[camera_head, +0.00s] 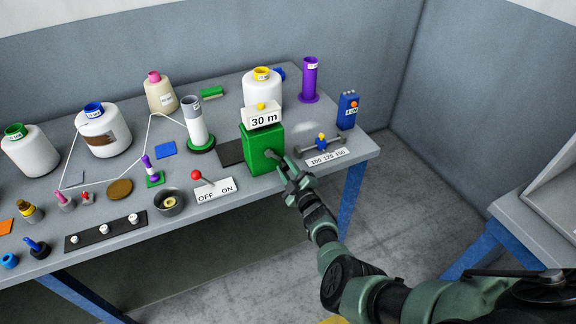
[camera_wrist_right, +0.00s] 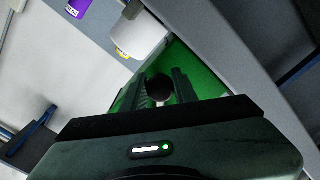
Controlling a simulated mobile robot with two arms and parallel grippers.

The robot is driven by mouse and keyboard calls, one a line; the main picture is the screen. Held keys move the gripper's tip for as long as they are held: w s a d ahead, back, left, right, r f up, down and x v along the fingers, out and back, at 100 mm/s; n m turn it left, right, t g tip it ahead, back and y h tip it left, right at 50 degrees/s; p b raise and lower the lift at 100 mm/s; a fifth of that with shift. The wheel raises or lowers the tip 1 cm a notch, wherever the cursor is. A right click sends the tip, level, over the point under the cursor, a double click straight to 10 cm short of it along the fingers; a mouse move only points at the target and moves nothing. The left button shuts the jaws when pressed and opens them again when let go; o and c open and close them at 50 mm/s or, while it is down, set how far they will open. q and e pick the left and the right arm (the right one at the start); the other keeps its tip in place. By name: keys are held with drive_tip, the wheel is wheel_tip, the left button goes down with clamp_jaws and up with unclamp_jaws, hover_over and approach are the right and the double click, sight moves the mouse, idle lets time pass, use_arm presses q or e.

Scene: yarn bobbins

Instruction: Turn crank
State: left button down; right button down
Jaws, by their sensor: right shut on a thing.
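A green box (camera_head: 259,148) stands near the front edge of the table, with a white "30 m" sign (camera_head: 264,118) on top. My right gripper (camera_head: 287,170) reaches the front right of the box. In the right wrist view my right gripper (camera_wrist_right: 160,90) is shut on a dark round crank knob (camera_wrist_right: 159,88), with the green box (camera_wrist_right: 205,70) right behind it. The rest of the crank is mostly hidden by the fingers. My left gripper is not in view.
A red-knobbed lever (camera_head: 197,175) stands on an OFF/ON plate (camera_head: 216,190) left of the box. A scale with a "100 125 150" label (camera_head: 326,157) lies to its right. White yarn cones (camera_head: 262,88) and a purple bobbin (camera_head: 310,78) stand behind.

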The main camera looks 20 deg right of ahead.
drive_tip(key=shift+f, duration=0.1)
idle(0.4)
drive_tip(key=c, duration=1.1)
unclamp_jaws()
drive_tip(key=shift+s, duration=0.15)
drive_tip(key=s+p, duration=0.1)
drive_tip(key=s, duration=0.1)
drive_tip(key=s+p, duration=0.2)
drive_tip(key=s, duration=0.1)
drive_tip(key=s+p, duration=0.2)
drive_tip(key=shift+s+d, duration=0.25)
